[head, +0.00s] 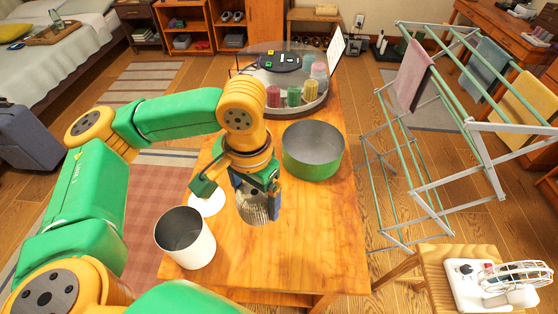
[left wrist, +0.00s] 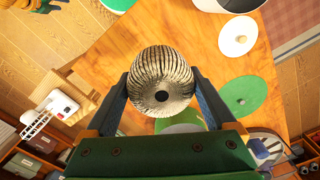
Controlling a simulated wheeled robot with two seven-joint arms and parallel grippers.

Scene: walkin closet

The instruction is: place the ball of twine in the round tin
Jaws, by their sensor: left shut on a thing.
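The ball of twine (head: 254,209), grey and cream striped, is between the fingers of my left gripper (head: 256,198). In the left wrist view the ball (left wrist: 162,80) sits between the two blue-grey fingers of the left gripper (left wrist: 164,88), which is shut on it. Its height above the table is hard to tell. The round tin (head: 313,163), green outside with a grey inside, stands open on the table, right of and beyond the gripper. It looks empty. My right gripper is not in view.
A white canister (head: 187,246) stands open at the front left of the wooden table (head: 285,255). A white disc (head: 206,206) lies behind it; a green disc (left wrist: 248,97) lies nearby. A round tray (head: 318,104) with coloured spools is at the back. A drying rack (head: 410,165) stands right.

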